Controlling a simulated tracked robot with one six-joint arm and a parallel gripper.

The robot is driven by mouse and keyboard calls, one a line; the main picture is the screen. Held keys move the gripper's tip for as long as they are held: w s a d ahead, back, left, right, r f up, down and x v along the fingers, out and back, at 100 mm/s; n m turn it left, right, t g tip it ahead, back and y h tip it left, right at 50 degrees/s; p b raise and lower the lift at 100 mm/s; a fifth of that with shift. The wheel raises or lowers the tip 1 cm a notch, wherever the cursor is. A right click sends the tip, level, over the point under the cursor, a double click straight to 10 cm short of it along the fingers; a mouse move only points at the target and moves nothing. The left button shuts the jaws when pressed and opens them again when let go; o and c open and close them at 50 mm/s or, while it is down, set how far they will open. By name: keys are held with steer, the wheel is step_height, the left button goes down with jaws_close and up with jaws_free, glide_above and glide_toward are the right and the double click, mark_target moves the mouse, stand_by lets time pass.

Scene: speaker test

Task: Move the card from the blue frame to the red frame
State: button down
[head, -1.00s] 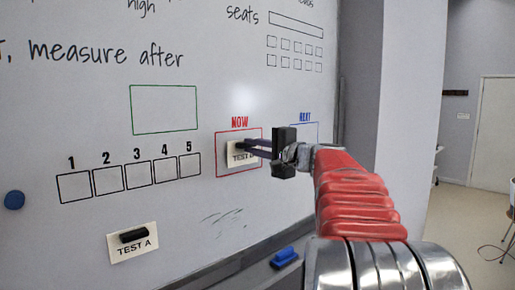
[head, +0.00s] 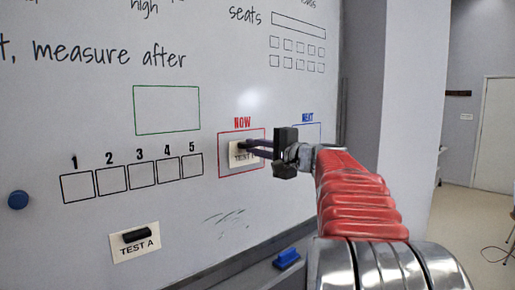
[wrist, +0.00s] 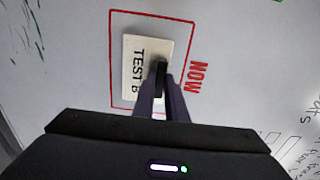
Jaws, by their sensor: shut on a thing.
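A white card marked TEST B (head: 236,158) is inside the red frame (head: 219,150) headed NOW on the whiteboard. In the wrist view the card (wrist: 135,65) lies within the red frame (wrist: 194,45), against the board as far as I can tell. My gripper (head: 243,147) is shut on the card's black handle (wrist: 160,78). The fingers (wrist: 163,98) cover part of the card's edge. The blue frame (head: 320,127), headed NEXT, is to the right, partly hidden behind my gripper; the visible part is empty.
Another card, TEST A (head: 136,246), with a black handle, is on the board at lower left. A green frame (head: 134,112) and several numbered boxes (head: 142,173) are empty. A blue eraser (head: 286,259) lies on the ledge below. A round blue magnet (head: 18,200) is at far left.

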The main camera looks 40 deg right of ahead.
steer(key=shift+w, duration=0.3)
stand_by(0.5)
steer(key=c, duration=1.7)
jaws_free()
steer(key=shift+o, duration=0.4)
steer(key=o, duration=0.3)
steer(key=shift+s, duration=0.15)
steer(key=s, duration=0.6)
steer(key=shift+s, duration=0.4)
steer(key=shift+d, duration=0.1)
